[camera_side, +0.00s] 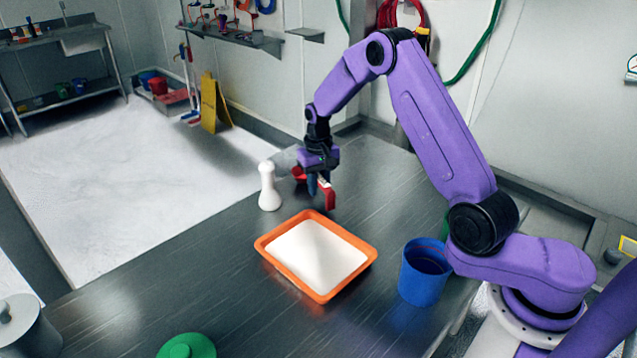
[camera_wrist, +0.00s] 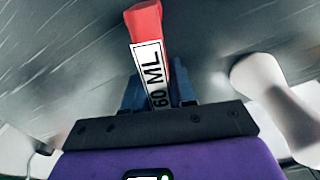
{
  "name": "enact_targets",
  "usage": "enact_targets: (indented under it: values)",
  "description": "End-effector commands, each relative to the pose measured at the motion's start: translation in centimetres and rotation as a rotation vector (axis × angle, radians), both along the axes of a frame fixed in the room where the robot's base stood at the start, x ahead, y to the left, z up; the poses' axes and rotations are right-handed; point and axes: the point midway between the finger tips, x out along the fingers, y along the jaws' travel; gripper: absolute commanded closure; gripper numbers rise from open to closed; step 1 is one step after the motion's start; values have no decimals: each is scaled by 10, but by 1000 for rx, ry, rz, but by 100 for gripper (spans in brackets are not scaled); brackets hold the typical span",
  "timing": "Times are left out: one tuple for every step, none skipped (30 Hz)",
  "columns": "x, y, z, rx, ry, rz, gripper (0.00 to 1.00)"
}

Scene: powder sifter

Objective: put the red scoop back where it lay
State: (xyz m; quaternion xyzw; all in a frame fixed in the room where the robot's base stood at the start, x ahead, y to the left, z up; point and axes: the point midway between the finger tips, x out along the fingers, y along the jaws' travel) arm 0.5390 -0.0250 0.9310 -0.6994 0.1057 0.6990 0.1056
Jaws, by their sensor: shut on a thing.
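The red scoop (camera_side: 330,197) is in my gripper (camera_side: 318,186), held above the far part of the dark table in the side view. My gripper is shut on the handle. The scoop's bowl is partly hidden behind the fingers in the side view. Whether the scoop touches the table is hard to tell, but it looks raised.
A white pestle-shaped object (camera_side: 268,187) stands left of my gripper; it also shows in the wrist view (camera_wrist: 275,95). An orange tray (camera_side: 263,246) of white powder lies nearer the camera. A blue container (camera_side: 423,283) stands right of it. A green lid (camera_side: 187,347) is in front.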

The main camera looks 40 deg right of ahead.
Motion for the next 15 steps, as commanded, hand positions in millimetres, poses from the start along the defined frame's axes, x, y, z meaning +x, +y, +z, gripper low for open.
enact_targets:
  values:
    - [0, 0, -1, 0, 1, 0, 100]
    - [0, 0, -2, 0, 1, 0, 100]
    - [0, 0, -2, 0, 1, 0, 100]
    - [0, 0, -3, 0, 1, 0, 100]
    - [0, 0, -3, 0, 1, 0, 100]
    - [0, 0, -4, 0, 1, 0, 100]
    - [0, 0, -4, 0, 1, 0, 100]
    - [0, 0, -5, 0, 1, 0, 100]
    - [0, 0, -5, 0, 0, 0, 100]
    - [0, 0, -6, 0, 0, 0, 100]
    - [0, 0, -6, 0, 0, 0, 100]
    - [0, 0, -7, 0, 0, 0, 100]
    - [0, 0, -8, 0, 0, 0, 100]
    - [0, 0, -8, 0, 0, 0, 100]
    - [0, 0, -9, 0, -1, 0, 100]
